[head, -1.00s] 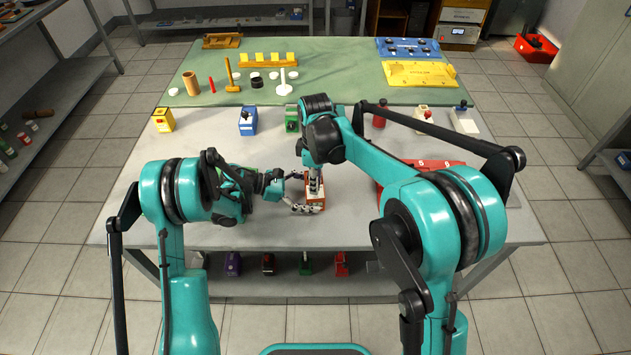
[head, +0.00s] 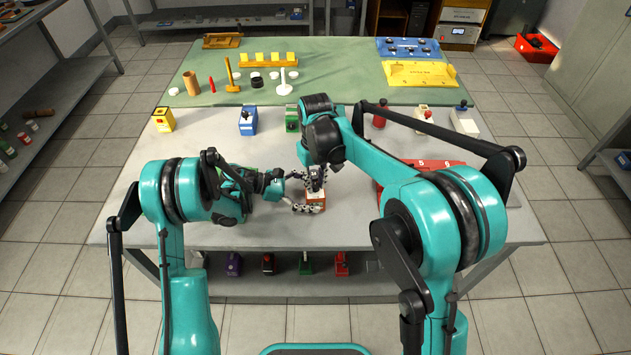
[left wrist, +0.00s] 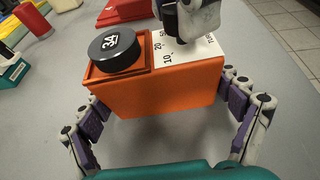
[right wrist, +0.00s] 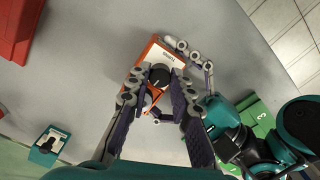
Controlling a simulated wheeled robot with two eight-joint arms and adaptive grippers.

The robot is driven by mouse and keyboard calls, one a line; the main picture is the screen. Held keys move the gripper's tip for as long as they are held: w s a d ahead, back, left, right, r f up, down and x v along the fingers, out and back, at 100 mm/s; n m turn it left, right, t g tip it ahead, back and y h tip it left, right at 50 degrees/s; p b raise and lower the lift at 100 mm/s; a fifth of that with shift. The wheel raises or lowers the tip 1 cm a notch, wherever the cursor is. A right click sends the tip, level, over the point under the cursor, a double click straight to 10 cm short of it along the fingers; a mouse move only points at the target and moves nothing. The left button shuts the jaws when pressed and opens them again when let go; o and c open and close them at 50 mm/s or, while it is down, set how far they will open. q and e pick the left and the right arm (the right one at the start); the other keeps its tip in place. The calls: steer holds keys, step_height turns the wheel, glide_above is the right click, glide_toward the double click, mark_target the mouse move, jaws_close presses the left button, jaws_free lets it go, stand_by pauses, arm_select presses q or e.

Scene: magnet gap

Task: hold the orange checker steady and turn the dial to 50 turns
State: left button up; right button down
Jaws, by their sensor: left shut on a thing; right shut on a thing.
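The orange checker (head: 316,196) stands upright on the grey table; it fills the middle of the left wrist view (left wrist: 165,88). My left gripper (left wrist: 165,105) is shut on the checker, a finger at each side.
A red numbered board (head: 432,168) lies to the right, partly behind my right arm. Blue (head: 248,120), green (head: 291,117) and yellow (head: 163,119) checkers stand in a row behind. The table in front of the orange checker is clear.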

mark_target(315, 185)
steer(key=m, duration=0.4)
steer(key=shift+m, duration=0.3)
steer(key=m, duration=0.4)
steer(key=shift+m, duration=0.3)
steer(key=c, duration=1.6)
jaws_free()
steer(key=shift+r, duration=0.1)
step_height(315, 185, up, 12)
